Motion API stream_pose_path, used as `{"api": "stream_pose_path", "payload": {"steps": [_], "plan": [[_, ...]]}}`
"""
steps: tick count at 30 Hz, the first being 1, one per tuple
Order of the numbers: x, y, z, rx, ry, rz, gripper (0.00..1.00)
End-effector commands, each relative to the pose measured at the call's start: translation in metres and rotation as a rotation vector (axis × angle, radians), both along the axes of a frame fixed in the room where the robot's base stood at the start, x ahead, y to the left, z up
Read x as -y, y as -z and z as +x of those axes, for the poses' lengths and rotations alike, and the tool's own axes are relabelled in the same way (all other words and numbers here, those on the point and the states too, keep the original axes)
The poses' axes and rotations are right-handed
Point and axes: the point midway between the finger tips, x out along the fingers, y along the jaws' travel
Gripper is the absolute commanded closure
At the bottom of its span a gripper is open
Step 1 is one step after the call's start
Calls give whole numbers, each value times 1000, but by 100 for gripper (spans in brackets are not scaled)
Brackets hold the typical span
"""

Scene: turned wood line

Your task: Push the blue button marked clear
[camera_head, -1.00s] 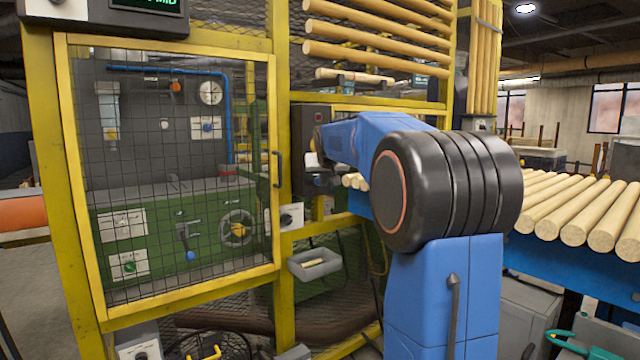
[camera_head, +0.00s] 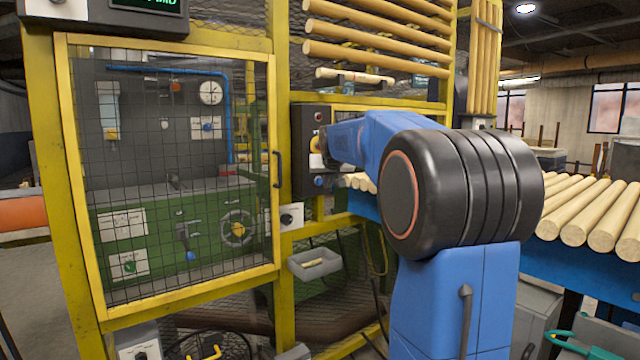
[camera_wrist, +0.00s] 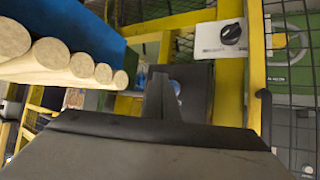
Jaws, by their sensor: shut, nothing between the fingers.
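The blue button (camera_head: 319,181) sits low on a dark control box (camera_head: 299,150) on the yellow frame. No marking on it can be read. In the wrist view a blue round spot, likely the same button (camera_wrist: 176,86), shows just right of my gripper (camera_wrist: 162,78) and is partly covered by it. My gripper's fingers are together and empty, pointing at the dark box. I cannot tell whether they touch the button. In the head view my arm hides most of the gripper.
A red button (camera_head: 319,117) sits higher on the same box. A mesh door (camera_head: 170,180) is left of it. A small grey tray (camera_head: 314,264) hangs below. Wooden rods (camera_head: 590,215) lie on a blue conveyor at right.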

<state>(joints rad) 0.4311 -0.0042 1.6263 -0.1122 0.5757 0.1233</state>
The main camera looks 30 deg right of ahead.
Motion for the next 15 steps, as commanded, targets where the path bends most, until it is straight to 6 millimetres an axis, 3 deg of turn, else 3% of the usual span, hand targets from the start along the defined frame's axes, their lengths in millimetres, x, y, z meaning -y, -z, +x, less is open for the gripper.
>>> {"api": "stream_pose_path", "payload": {"steps": [15], "plan": [[2,0,-41,1,1,-1,100]]}}
